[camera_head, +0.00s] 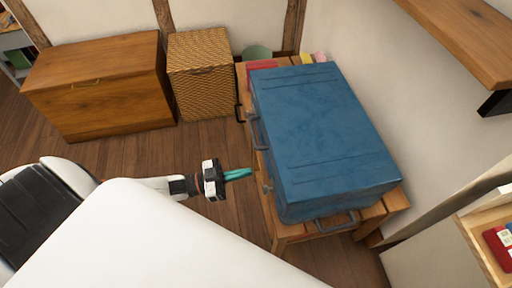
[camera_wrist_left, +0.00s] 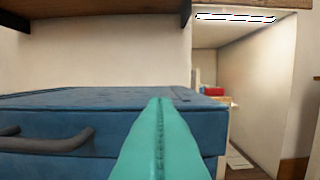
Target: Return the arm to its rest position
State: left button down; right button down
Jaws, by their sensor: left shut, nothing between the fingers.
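My left gripper (camera_head: 238,174) reaches in from the left in the head view, its teal fingers shut together and empty. The fingertips are beside the near-left side of a blue trunk (camera_head: 320,130), with a small gap seeming to lie between them. In the left wrist view, the shut teal fingers (camera_wrist_left: 161,140) point toward the blue trunk (camera_wrist_left: 60,103), whose lid is closed and whose dark handle (camera_wrist_left: 45,141) shows at left. My right gripper is in neither view.
The trunk rests on a slatted wooden stand (camera_head: 372,214). A wicker hamper (camera_head: 203,80) and a wooden chest (camera_head: 100,85) stand along the back wall. A wall shelf (camera_head: 462,38) juts out at upper right. A shelf unit (camera_head: 470,240) is at right. Wood floor is clear before the chest.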

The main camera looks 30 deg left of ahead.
pick_arm(q)
jog(key=s+a+f+n+g+y+p, duration=0.15)
jog(key=f+y, duration=0.25)
jog(key=f, duration=0.4)
jog(key=s+a+f+n+y, duration=0.2)
jog(key=f+y, duration=0.1)
jog(key=f, duration=0.4)
jog(key=s+a+f+n+g+y+p, duration=0.15)
jog(key=f+y, duration=0.25)
jog(key=f, duration=0.4)
jog(key=s+d+f+g+y, duration=0.1)
jog(key=s+d+f+g, duration=0.1)
jog(key=s, duration=0.6)
jog(key=s+d+f+n+g+y, duration=0.1)
jog(key=s+d+f+g, duration=0.1)
jog(key=s+f+g, duration=0.2)
jog(key=s+d+f+n+g+y, duration=0.1)
jog(key=s+f+g, duration=0.2)
jog(key=s, duration=1)
notch_tip(320, 180, down, 4)
jog(key=shift+d+r, duration=0.1)
jog(key=shift+d, duration=0.3)
jog(key=shift+s, duration=0.1)
